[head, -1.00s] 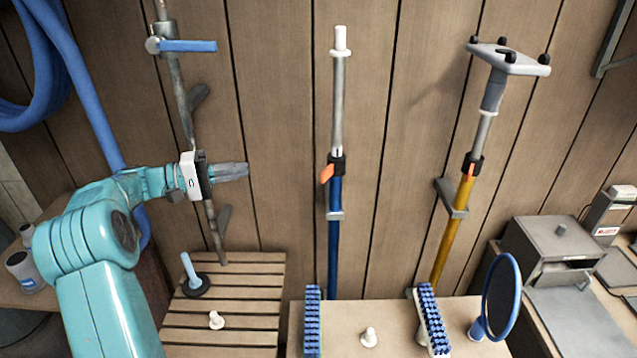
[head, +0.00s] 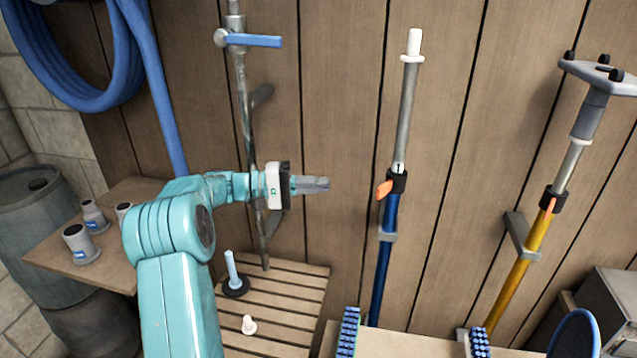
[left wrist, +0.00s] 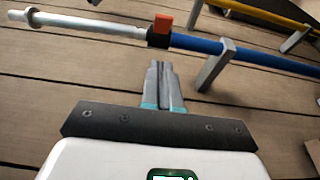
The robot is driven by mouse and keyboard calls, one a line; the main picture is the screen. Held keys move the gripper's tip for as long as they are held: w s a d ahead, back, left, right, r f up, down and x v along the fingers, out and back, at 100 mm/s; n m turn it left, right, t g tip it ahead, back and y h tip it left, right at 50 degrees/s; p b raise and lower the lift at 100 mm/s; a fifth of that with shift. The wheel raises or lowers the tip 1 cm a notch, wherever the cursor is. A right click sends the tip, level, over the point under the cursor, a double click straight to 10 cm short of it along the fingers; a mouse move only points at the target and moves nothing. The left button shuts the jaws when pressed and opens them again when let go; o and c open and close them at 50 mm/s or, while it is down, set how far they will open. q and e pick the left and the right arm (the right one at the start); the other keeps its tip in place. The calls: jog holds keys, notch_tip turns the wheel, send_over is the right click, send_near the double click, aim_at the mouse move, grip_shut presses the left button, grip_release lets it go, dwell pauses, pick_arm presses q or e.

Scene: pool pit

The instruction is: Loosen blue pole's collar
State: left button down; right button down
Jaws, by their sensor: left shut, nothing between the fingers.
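The blue pole (head: 384,265) stands upright against the plank wall in a grey bracket (head: 388,236). Its black collar (head: 397,181) has an orange lever (head: 384,190) sticking out to the left. A grey upper tube with a white tip (head: 414,43) rises from the collar. My left gripper (head: 326,184) is shut and empty, left of the collar and apart from it, at about its height. In the left wrist view the closed fingers (left wrist: 163,82) point toward the collar (left wrist: 158,34) and its lever (left wrist: 163,22), with a gap between. My right gripper is not in view.
A yellow pole (head: 523,255) with its own black collar stands to the right. A pipe with a blue valve handle (head: 254,40) runs behind my left arm. A slatted bench (head: 290,300) and a brush table (head: 400,340) lie below.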

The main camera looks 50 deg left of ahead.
pick_arm(q)
jog(key=p, duration=0.2)
send_near(392, 185)
jog(key=d, duration=0.1)
jog(key=w+d+p, duration=0.1)
jog(key=d, duration=0.1)
jog(key=shift+w, duration=0.1)
jog(key=shift+w+f, duration=0.1)
jog(key=shift+w, duration=0.05)
